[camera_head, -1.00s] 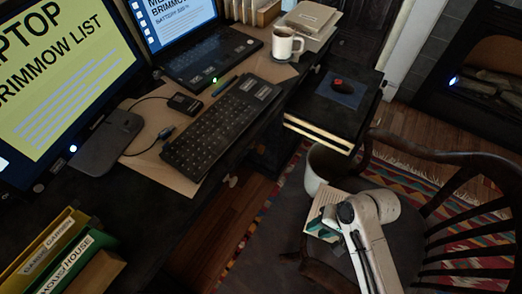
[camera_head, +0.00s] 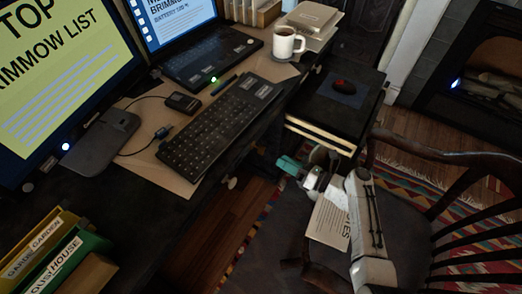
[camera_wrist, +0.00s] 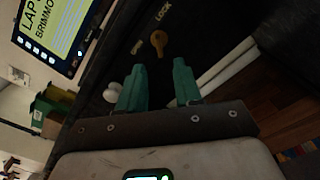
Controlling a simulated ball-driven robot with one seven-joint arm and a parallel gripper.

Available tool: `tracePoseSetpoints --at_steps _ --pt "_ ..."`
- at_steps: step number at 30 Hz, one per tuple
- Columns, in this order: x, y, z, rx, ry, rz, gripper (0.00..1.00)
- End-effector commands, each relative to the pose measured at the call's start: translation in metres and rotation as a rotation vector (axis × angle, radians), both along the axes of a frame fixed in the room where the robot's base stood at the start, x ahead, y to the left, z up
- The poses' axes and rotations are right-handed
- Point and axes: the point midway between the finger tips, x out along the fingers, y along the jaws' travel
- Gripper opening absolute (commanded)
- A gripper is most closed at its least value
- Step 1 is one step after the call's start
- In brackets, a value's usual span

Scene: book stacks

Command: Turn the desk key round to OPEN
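The brass desk key (camera_wrist: 159,42) shows in the wrist view on the dark desk front, just beyond my fingertips. The word LOCK (camera_wrist: 162,12) is above it, and a fainter word, apparently OPEN (camera_wrist: 137,47), is to its left. The key's long axis runs roughly up and down the picture. My gripper (camera_wrist: 159,68) has its two teal fingers apart with nothing between them, and the key lies ahead of the gap, seemingly untouched. In the head view my gripper (camera_head: 288,166) is by the desk front; the key is not visible there.
A white knob (camera_head: 231,182) sticks out of the desk front. A wooden chair (camera_head: 450,165) stands close to my arm, with a printed page or book (camera_head: 328,224) by the seat. A keyboard (camera_head: 222,118) and mug (camera_head: 288,43) are on the desk.

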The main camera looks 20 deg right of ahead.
Motion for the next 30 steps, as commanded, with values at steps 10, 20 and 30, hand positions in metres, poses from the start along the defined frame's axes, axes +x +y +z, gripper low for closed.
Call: tracePoseSetpoints --at_steps 10,20,30 --pt "0.05 0.038 -0.001 -0.006 -0.003 0.006 0.34" --pt "0.076 0.057 0.0 -0.006 -0.001 0.005 0.34" --pt "0.077 0.058 0.0 -0.007 -0.001 0.004 0.31"
